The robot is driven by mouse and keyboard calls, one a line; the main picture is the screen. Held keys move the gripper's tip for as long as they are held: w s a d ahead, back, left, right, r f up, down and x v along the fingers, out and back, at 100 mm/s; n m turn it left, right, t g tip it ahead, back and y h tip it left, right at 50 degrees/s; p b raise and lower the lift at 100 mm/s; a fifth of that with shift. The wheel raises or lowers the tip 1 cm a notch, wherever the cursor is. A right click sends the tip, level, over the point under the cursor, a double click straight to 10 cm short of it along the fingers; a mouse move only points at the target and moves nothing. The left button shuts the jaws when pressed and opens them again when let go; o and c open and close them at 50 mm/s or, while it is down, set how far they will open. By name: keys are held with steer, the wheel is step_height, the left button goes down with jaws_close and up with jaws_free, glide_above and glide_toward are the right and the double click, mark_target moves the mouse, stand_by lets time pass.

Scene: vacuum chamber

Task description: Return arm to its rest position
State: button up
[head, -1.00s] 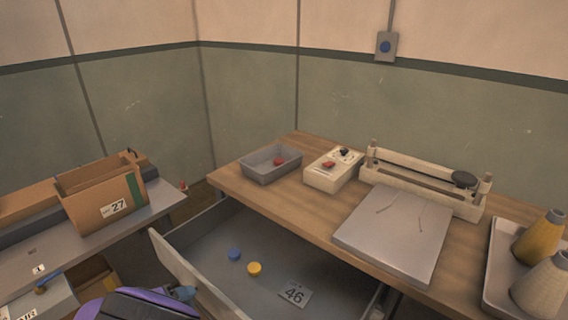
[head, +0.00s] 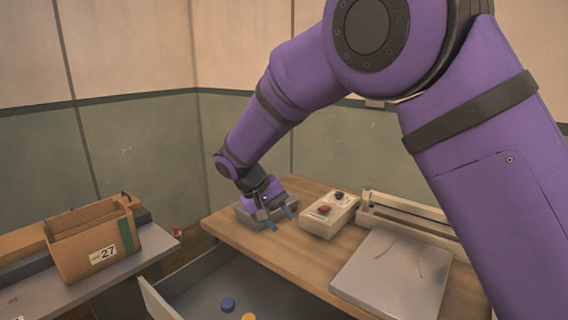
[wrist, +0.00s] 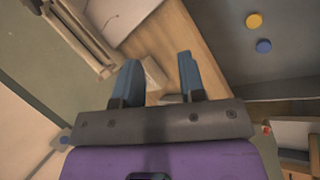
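My purple arm (head: 300,80) comes in from the right of the head view and reaches down to the wooden bench. My gripper (head: 280,219) is at the grey bin (head: 244,217) and covers much of it. I cannot tell its exact height over the bin. In the wrist view my gripper (wrist: 158,62) has its two blue fingers well apart, with nothing held between them. The red piece in the bin is hidden in the head view.
A cream control box (head: 329,215) stands just right of my gripper. A grey plate (head: 392,275) lies farther right. Below, the open drawer (head: 205,284) holds a blue disc (head: 228,304) and a yellow disc (wrist: 254,20). A cardboard box (head: 92,252) stands on the left table.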

steer(key=s+d+r+m+y, duration=0.15)
steer(key=s+d+r, duration=0.25)
steer(key=d+r, duration=0.45)
steer(key=s+d+r+m+y, duration=0.1)
steer(key=s+d+r+y, duration=0.35)
steer(key=d, duration=0.75)
steer(key=s+d+r+t, duration=0.1)
steer(key=s+d, duration=0.2)
steer(key=s, duration=0.4)
steer(key=s+d+r+m+t, duration=0.1)
steer(key=s+d+t, duration=0.1)
steer(key=s+d, duration=0.2)
steer(key=s+d+r+t, duration=0.1)
steer(key=s+d, duration=0.3)
steer(key=s, duration=0.6)
steer(key=shift+d+r, duration=0.1)
